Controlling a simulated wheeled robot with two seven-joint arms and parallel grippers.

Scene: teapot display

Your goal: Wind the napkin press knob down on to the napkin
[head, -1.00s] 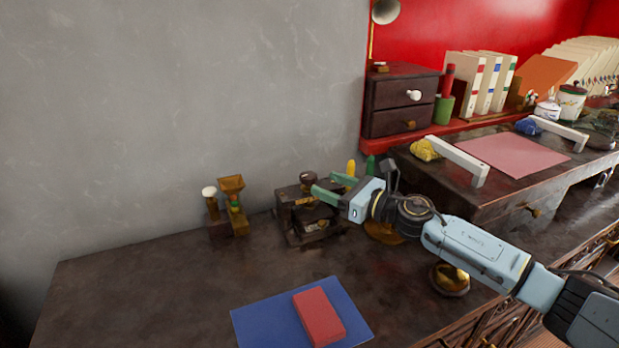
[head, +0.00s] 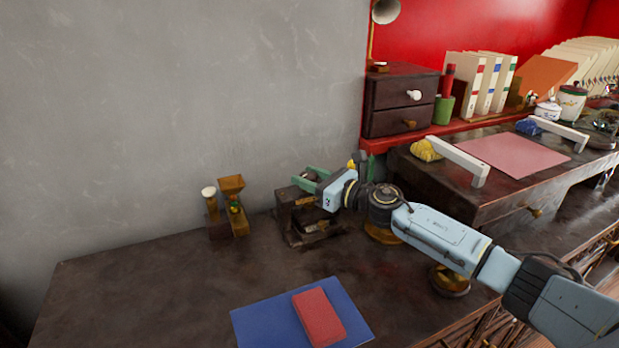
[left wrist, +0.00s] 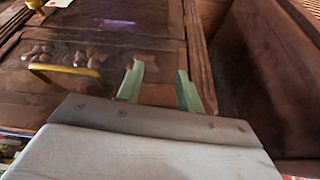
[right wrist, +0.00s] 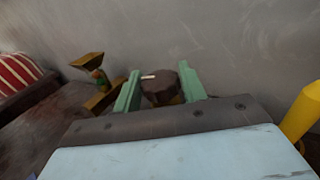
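The napkin press (head: 296,232) is a dark wooden frame on the table near the grey wall. Its dark round knob (right wrist: 160,90) stands on top with a pale mark; in the head view the knob (head: 310,176) is partly covered. My right gripper (head: 309,178) is at the knob, with a green finger on either side. It looks open in the right wrist view (right wrist: 160,88); whether the fingers touch the knob I cannot tell. I cannot make out a napkin inside the press. My left gripper (left wrist: 160,85) is open and empty, away from the press.
A small brass-and-wood device (head: 232,206) stands left of the press. A red block (head: 319,317) lies on a blue mat (head: 262,320) in front. A brass bowl (head: 449,281) is right of it. The raised desk (head: 450,200) borders the right side; the table's left is clear.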

